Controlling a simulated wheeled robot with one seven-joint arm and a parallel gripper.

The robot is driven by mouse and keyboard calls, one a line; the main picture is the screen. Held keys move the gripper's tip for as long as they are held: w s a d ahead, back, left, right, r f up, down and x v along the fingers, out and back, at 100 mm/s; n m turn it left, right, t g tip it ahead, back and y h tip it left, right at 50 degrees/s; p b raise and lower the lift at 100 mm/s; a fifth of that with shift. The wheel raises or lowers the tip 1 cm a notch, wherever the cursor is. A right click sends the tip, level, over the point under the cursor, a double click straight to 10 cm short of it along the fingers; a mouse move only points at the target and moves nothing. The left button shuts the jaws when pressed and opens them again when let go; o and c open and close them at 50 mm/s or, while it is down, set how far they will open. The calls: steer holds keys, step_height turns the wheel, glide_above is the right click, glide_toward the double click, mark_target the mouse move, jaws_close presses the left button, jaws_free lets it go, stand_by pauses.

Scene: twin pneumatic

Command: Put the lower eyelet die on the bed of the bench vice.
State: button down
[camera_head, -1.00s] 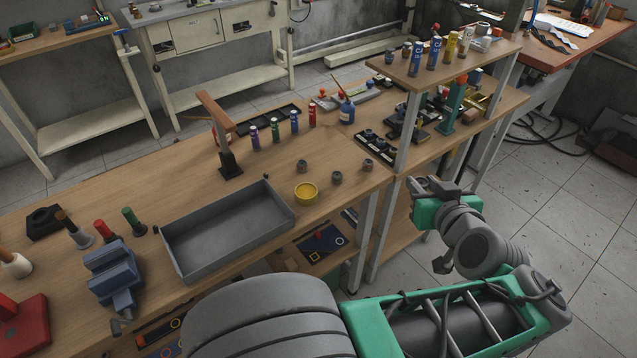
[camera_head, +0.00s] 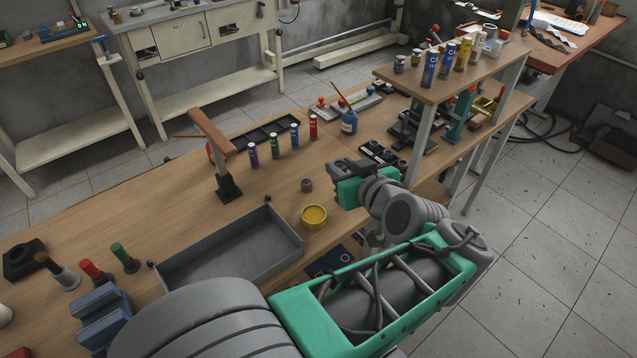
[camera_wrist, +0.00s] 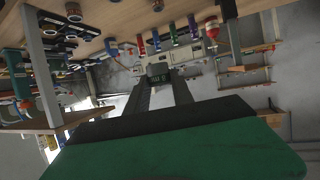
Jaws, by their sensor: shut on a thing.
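My gripper (camera_head: 340,166) is over the front edge of the wooden bench, right of the yellow bowl. In the wrist view its two dark fingers (camera_wrist: 160,80) are shut on a small dark piece (camera_wrist: 158,71) with green marks at their tips. I cannot tell for sure that this piece is the lower eyelet die. The blue-grey bench vice (camera_head: 101,312) stands at the lower left of the bench, far left of my gripper. My arm hides part of the vice, and its bed is not clearly visible.
A grey tray (camera_head: 285,252) lies between vice and gripper, with a yellow bowl (camera_head: 314,217) and small dark cylinder (camera_head: 306,185) nearby. A wooden-topped post (camera_head: 228,185) rises behind the tray. Handled tools (camera_head: 124,258) stand behind the vice. A raised shelf (camera_head: 432,85) is at right.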

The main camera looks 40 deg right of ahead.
steer(key=shift+n+y, duration=0.5)
steer(key=w+d+f+b, duration=0.2)
steer(key=w+d+f, duration=0.1)
steer(key=w+f, duration=0.1)
steer(key=w+d+f+b, duration=0.2)
steer(key=w+d+f, duration=0.1)
steer(key=f, duration=0.3)
steer(key=w+d+f+b, duration=0.3)
steer(key=w+f, duration=0.2)
steer(key=shift+d+f, duration=0.2)
steer(key=shift+f, duration=1.45)
steer(key=shift+f+b, duration=0.2)
steer(key=shift+b, duration=0.1)
steer(key=c, duration=1.1)
jaws_free()
steer(key=shift+r, duration=0.1)
